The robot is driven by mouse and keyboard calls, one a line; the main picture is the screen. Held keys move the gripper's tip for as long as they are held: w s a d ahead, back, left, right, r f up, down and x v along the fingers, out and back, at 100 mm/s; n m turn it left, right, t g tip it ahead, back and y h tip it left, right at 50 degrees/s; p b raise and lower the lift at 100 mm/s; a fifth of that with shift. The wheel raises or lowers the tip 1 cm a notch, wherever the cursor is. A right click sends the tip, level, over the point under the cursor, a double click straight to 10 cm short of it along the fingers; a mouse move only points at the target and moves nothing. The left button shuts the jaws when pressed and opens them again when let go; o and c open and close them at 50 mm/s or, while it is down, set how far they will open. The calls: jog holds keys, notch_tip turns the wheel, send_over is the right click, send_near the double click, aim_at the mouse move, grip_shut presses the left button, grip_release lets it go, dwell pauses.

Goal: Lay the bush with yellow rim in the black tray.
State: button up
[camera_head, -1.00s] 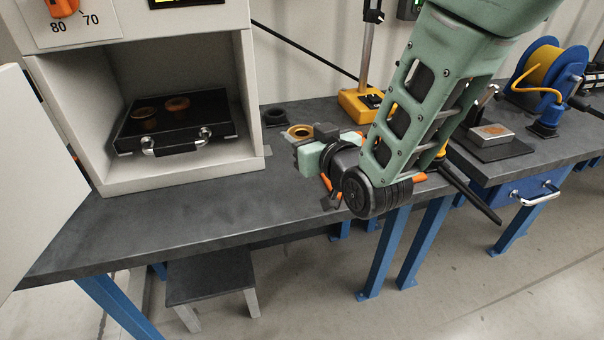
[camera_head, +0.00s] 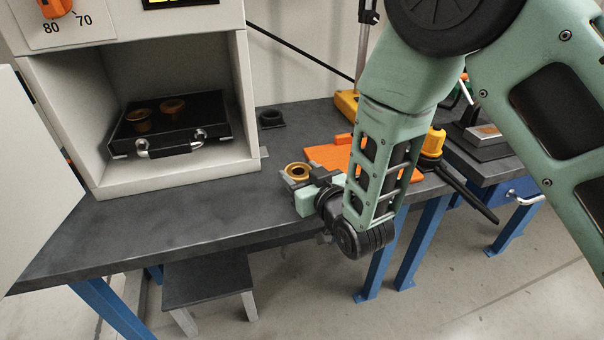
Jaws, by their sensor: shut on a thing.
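The bush with yellow rim (camera_head: 297,168) is between the fingers of my gripper (camera_head: 299,179), at the bench's middle. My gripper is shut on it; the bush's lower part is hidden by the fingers. I cannot tell its exact height above the bench. Two brownish-gold bushes, one on the left (camera_head: 138,121) and one on the right (camera_head: 172,108), stand in the tray.
The cabinet (camera_head: 245,100) has side walls and a roof around the tray; its door (camera_head: 35,170) stands open at left. A black ring (camera_head: 271,119) lies beside the cabinet. An orange board (camera_head: 327,155) lies behind my gripper. The bench front (camera_head: 190,205) is clear.

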jog(key=shift+f, duration=0.2)
jog(key=o, duration=1)
jog(key=shift+o, duration=0.2)
jog(key=shift+r, duration=0.1)
jog(key=shift+s+d, duration=0.15)
jog(key=shift+s, duration=0.1)
jog(key=p+v, duration=1.2)
jog(key=v, duration=0.4)
jog(key=shift+s+r+p, duration=0.25)
jog(key=shift+r+p, duration=0.1)
